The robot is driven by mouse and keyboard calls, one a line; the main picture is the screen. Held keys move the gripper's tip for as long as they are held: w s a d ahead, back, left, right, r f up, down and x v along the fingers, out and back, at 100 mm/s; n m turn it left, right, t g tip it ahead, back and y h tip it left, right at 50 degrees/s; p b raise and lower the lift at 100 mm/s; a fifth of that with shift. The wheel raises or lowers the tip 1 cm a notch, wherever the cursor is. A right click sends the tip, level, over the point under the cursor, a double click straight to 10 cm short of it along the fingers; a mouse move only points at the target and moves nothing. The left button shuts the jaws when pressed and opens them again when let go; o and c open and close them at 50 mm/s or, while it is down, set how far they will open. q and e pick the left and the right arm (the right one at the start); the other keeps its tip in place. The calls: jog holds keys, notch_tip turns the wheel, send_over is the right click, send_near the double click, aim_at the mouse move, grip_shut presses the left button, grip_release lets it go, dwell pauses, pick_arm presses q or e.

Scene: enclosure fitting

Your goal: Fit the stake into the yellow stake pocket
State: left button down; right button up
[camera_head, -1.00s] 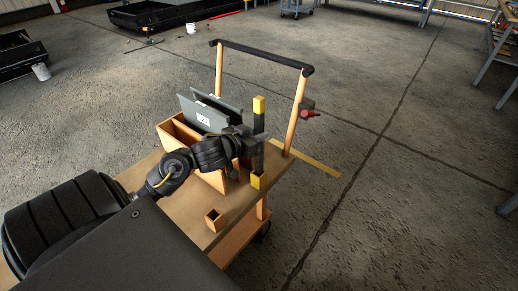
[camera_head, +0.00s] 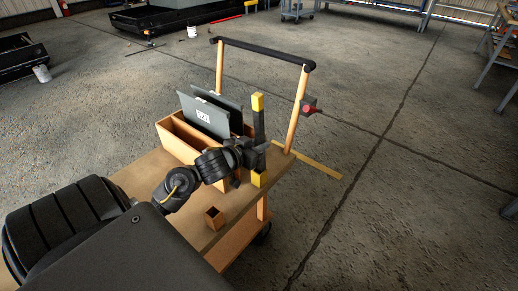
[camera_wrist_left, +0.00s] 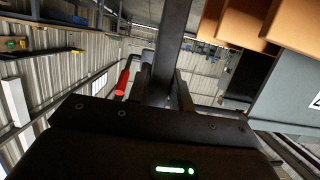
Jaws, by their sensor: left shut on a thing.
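The stake (camera_head: 259,125) is a dark upright bar with yellow ends. My left gripper (camera_head: 256,157) is shut on it around its lower middle and holds it near the cart's right edge. In the left wrist view the dark bar of the stake (camera_wrist_left: 171,45) stands between the fingers. A small square open-topped pocket (camera_head: 214,220) stands on the cart top, left of and nearer than the stake; it looks orange-brown. The stake is apart from this pocket. Whether the stake's lower end touches anything is unclear. My right gripper is out of view.
The wooden cart top (camera_head: 150,172) carries an open wooden box (camera_head: 180,147) with grey panels (camera_head: 204,116) behind my left arm. The cart's handle (camera_head: 262,52) rises at the far end, with a red knob (camera_head: 309,110) on its right post. Floor lies clear to the right.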

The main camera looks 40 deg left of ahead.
pick_arm(q)
jog(key=c, duration=1.7)
grip_release()
jog(key=shift+s+f, duration=0.1)
jog(key=shift+f, duration=0.75)
jog(key=o, duration=0.4)
jog(key=shift+w+a+f, duration=0.15)
jog(key=shift+w, duration=0.15)
jog(key=shift+o, duration=0.2)
jog(key=shift+s+r, duration=0.1)
jog(key=shift+r, duration=0.3)
jog(key=p+v, duration=0.3)
jog(key=v, duration=0.9)
jog(key=shift+p, duration=0.3)
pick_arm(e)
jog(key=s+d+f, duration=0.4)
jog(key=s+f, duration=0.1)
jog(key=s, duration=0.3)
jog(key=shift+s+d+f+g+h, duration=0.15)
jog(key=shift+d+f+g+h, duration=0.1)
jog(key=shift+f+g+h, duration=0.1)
